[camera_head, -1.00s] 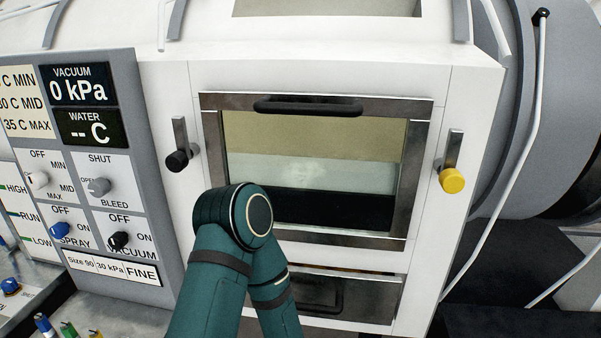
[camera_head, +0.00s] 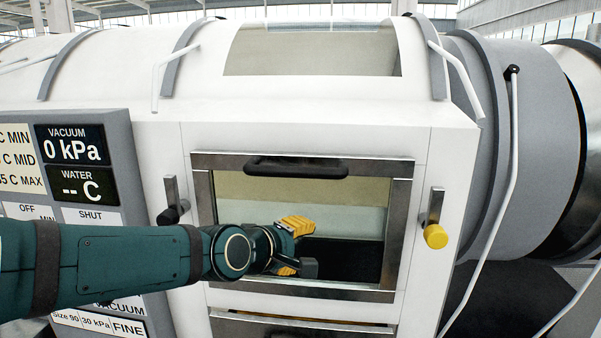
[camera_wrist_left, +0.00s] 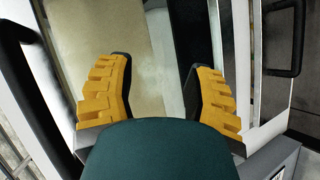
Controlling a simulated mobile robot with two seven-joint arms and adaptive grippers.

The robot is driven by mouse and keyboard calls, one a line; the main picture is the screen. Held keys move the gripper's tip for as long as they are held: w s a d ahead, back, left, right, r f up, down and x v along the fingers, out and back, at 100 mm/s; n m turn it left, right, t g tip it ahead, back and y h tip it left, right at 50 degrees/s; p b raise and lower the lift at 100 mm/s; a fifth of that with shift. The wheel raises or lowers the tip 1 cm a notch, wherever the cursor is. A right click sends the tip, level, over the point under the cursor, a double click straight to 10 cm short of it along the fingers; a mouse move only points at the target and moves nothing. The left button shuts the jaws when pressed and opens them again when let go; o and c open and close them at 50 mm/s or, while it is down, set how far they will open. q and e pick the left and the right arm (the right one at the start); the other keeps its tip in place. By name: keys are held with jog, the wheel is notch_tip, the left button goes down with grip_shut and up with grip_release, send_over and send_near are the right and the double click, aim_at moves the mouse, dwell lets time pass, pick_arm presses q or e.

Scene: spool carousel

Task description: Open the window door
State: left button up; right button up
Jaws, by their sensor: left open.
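The window door (camera_head: 401,217) is a metal-framed glass pane in the white machine front, and it looks closed. Its black bar handle (camera_head: 296,168) runs across the top of the frame. A latch with a black knob (camera_head: 168,216) stands on the left side. A latch with a yellow knob (camera_head: 435,236) stands on the right. My left gripper (camera_head: 300,248) is in front of the lower middle of the glass, below the handle and apart from it. Its yellow-padded fingers are spread and empty, as the left wrist view (camera_wrist_left: 160,95) also shows. My right gripper is not in view.
A control panel (camera_head: 84,130) with displays and knobs stands at the left, partly behind my left arm. A second metal-framed front (camera_head: 235,327) lies below the door. A thin white rod (camera_head: 514,140) runs down at the right. The space before the yellow knob is clear.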

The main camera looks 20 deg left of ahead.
aim_at(301, 171)
pick_arm(q)
jog(key=s+a+r+n+t, duration=0.2)
jog(key=s+r, duration=0.2)
jog(key=r, duration=0.3)
jog(key=s+a+r+n+t, duration=0.1)
jog(key=s+r+n, duration=0.15)
jog(key=r, duration=0.45)
jog(key=shift+m+y, duration=0.3)
jog(key=shift+m, duration=0.05)
jog(key=p+x, duration=0.2)
jog(key=x, duration=1.1)
jog(key=shift+w+a+r+p, duration=0.1)
jog(key=shift+w+a+p, duration=0.05)
jog(key=shift+p, duration=0.15)
grip_shut()
